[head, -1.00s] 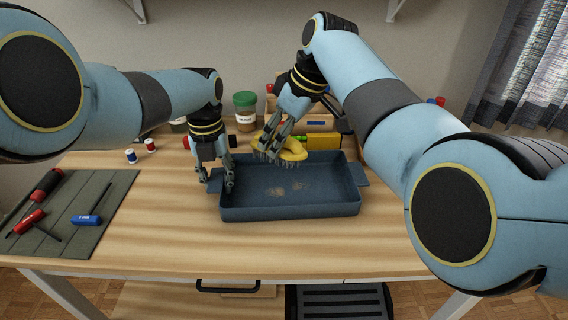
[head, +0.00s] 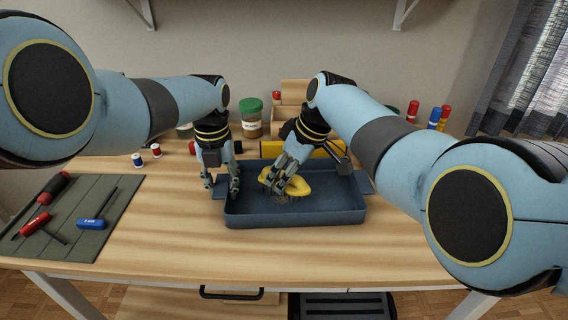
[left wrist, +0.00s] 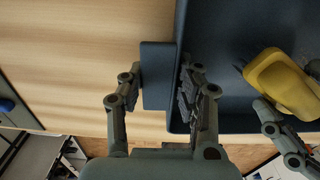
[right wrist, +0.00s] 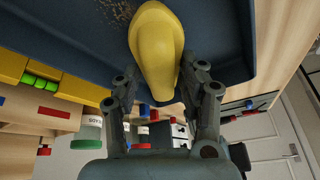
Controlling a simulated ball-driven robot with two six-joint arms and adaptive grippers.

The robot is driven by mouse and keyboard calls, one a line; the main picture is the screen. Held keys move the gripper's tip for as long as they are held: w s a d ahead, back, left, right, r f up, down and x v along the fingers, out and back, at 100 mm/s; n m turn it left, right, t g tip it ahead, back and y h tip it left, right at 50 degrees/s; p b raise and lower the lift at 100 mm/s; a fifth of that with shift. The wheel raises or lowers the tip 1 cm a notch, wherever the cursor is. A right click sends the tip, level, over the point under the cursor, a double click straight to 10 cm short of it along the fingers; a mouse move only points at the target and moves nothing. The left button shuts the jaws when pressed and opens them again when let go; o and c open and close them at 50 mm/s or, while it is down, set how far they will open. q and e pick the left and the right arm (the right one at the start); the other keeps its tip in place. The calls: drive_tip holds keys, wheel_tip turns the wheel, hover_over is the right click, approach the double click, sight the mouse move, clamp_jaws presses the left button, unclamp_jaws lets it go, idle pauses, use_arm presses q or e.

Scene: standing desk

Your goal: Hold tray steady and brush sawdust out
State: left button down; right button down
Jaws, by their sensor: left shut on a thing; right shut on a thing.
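The blue-grey tray (head: 295,217) lies on the desk, with flat handles at its left and right ends. My left gripper (head: 221,190) is shut on the tray's left handle, which shows between its fingers in the left wrist view (left wrist: 157,75). My right gripper (head: 277,187) is shut on the yellow brush (head: 298,186) and holds it low inside the tray, left of the middle. The brush also shows in the right wrist view (right wrist: 155,45). Tan sawdust (right wrist: 117,12) lies on the tray floor there. Whether the bristles touch the floor is hidden.
A tool mat (head: 75,215) with screwdrivers and a hex key lies at the left. Small thread spools (head: 147,154), a green-lidded jar (head: 251,118) and a yellow box (head: 271,149) stand behind. Bare desk lies in front of the tray.

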sight(300, 177)
drive_tip(key=shift+d+f, duration=0.15)
drive_tip(key=shift+f, duration=0.35)
drive_tip(key=shift+d, duration=1.6)
drive_tip(key=shift+w+a, duration=0.1)
drive_tip(key=shift+a, duration=1.75)
drive_tip(key=d, duration=0.4)
drive_tip(key=shift+d, duration=0.1)
drive_tip(key=a, duration=0.3)
drive_tip(key=shift+a, duration=0.2)
drive_tip(key=shift+a+r, duration=0.15)
drive_tip(key=shift+r, duration=0.6)
drive_tip(key=shift+a+r, duration=0.15)
drive_tip(key=shift+r, duration=3.1)
